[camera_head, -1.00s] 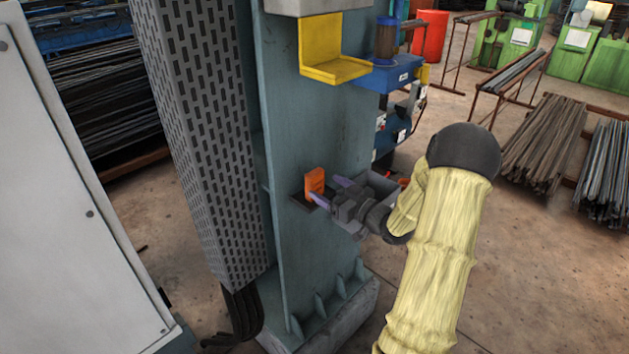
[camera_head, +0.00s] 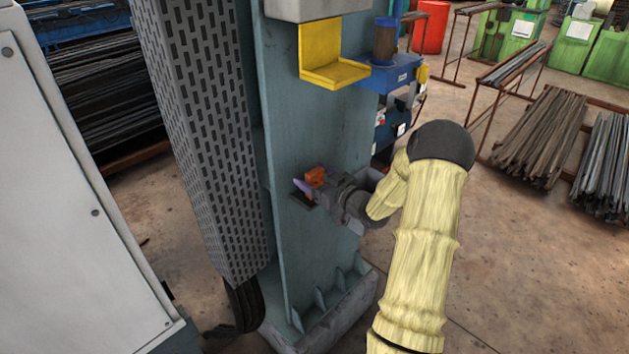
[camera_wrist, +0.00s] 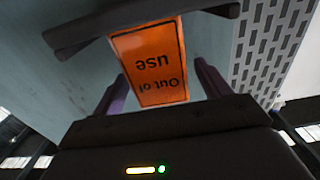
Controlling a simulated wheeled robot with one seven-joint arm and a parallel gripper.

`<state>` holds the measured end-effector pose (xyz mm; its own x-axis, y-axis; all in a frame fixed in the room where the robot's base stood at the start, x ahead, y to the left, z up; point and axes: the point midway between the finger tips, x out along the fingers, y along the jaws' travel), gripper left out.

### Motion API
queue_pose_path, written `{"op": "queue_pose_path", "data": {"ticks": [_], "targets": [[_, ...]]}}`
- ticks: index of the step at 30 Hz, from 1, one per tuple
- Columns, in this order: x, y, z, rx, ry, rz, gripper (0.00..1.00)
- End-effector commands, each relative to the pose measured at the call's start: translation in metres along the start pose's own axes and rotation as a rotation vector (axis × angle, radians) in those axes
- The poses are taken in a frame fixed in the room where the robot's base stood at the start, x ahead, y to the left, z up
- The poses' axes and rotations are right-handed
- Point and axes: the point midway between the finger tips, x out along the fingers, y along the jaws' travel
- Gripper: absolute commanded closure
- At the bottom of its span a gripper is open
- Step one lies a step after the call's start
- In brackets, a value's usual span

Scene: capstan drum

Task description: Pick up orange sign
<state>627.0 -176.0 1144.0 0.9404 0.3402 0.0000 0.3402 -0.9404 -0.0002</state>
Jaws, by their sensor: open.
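The orange sign (camera_head: 315,177) stands on a small dark ledge (camera_head: 303,198) on the teal column. In the wrist view the sign (camera_wrist: 150,62) reads "Out of use", upside down, with the dark ledge bar (camera_wrist: 130,18) across its end. My gripper (camera_head: 309,183) is at the sign, with its fingers open. In the wrist view the two purple fingers of my gripper (camera_wrist: 160,85) lie one on each side of the sign, with a gap visible at each side. In the head view my gripper hides part of the sign and ledge.
The teal column (camera_head: 300,120) rises behind the sign. A yellow bracket (camera_head: 330,70) juts out above it. A perforated grey panel (camera_head: 205,130) stands to the left and a white cabinet (camera_head: 60,200) further left. Open floor (camera_head: 540,260) lies right.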

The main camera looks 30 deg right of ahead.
Motion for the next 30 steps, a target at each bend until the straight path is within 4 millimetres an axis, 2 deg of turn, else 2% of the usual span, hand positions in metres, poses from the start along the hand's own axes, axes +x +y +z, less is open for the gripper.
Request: {"op": "queue_pose_path", "data": {"ticks": [11, 14, 19, 30], "targets": [[-0.0004, -0.0003, 0.0003, 0.0, 0.0, -0.001, 0.24], [-0.0004, -0.0004, 0.0003, 0.0, 0.0, -0.001, 0.39], [-0.0004, -0.0003, 0.0003, 0.0, 0.0, -0.001, 0.73], [-0.0003, -0.0002, -0.0042, -0.002, 0.001, -0.001, 0.74]]}}
